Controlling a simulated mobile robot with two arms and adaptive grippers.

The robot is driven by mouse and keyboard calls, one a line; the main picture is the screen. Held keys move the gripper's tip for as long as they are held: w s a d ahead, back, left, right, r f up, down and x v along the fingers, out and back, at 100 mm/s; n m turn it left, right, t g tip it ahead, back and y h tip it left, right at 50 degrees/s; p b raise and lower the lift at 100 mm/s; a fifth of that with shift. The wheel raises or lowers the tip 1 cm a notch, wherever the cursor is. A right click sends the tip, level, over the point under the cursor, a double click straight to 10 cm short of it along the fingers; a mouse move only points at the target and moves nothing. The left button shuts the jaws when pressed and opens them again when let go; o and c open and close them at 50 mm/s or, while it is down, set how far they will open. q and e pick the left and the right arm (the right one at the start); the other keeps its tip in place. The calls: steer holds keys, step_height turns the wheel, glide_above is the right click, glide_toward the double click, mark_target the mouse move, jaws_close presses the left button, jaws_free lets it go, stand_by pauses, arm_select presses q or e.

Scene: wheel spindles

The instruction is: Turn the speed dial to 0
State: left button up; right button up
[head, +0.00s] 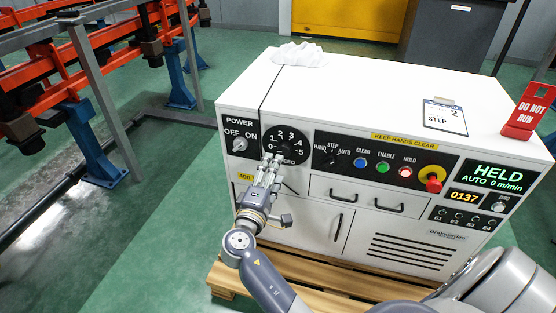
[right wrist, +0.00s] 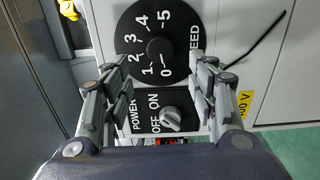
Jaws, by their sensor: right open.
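The speed dial (head: 285,142) is a round black plate with white numerals 0 to 5 and a dark centre knob, on the left of the white cabinet's front panel. It also shows in the right wrist view (right wrist: 158,48), with the label SPEED beside it. I cannot tell which numeral the knob points to. My right gripper (head: 269,166) is in front of the panel, just below the dial in the head view. In the right wrist view its open fingers (right wrist: 154,72) stand apart on either side of the dial's lower part, with nothing between them. My left gripper is out of view.
A power switch (head: 239,144) sits left of the dial. Right of it are a mode selector (head: 330,159), lit buttons and a red emergency stop (head: 433,181). A display (head: 492,175) reads HELD, AUTO 0 m/min. A drawer (head: 357,195) lies below.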

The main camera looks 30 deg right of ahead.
steer(key=v, duration=0.4)
stand_by(0.4)
